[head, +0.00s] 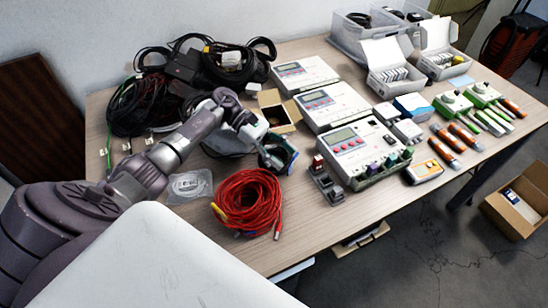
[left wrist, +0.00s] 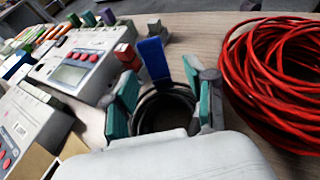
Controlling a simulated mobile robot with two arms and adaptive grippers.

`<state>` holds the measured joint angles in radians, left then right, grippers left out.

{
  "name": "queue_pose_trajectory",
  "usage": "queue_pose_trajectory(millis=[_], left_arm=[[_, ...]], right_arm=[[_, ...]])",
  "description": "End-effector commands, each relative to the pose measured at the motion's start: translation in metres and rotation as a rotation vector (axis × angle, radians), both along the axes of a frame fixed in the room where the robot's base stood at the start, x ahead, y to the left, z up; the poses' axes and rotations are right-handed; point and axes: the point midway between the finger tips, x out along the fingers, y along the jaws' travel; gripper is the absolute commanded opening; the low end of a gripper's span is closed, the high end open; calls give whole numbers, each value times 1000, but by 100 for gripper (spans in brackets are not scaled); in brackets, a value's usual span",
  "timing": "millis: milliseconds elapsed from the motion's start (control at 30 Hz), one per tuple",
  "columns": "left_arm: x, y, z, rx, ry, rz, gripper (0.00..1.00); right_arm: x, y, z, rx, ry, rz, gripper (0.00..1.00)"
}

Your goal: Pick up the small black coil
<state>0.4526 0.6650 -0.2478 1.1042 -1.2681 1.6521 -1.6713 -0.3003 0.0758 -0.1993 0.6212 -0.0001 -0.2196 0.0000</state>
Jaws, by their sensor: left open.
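The small black coil (left wrist: 165,104) lies on the table with a blue strap (left wrist: 154,60) standing up at its far side. In the left wrist view it sits between the teal fingers of my left gripper (left wrist: 162,100), which is open. One finger is on each side of the coil; I cannot tell whether they touch it. In the head view my left gripper (head: 277,154) points down at the table and hides most of the coil. My right gripper is not in view.
A red cable coil (head: 247,202) lies close in front of the gripper. An open cardboard box (head: 278,112) stands behind it, and a white meter device (head: 362,150) to its right. Black cables (head: 140,105) pile at the back left. A clear bag (head: 190,186) lies left.

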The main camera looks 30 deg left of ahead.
Motion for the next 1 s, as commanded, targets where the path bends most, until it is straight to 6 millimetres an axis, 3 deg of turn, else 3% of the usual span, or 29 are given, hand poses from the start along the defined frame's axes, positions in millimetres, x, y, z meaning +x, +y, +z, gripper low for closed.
queue_pose_trajectory(millis=[200, 467, 800, 1000], left_arm=[[2, -26, -10, -1, 1, -1, 55], [2, -29, -13, 0, 0, 0, 55], [2, -29, -13, 0, 0, 0, 2], [3, -29, -12, -1, -1, 1, 0]], right_arm=[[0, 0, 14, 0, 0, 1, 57], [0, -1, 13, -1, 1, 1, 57], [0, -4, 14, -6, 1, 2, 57], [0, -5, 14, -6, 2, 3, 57]])
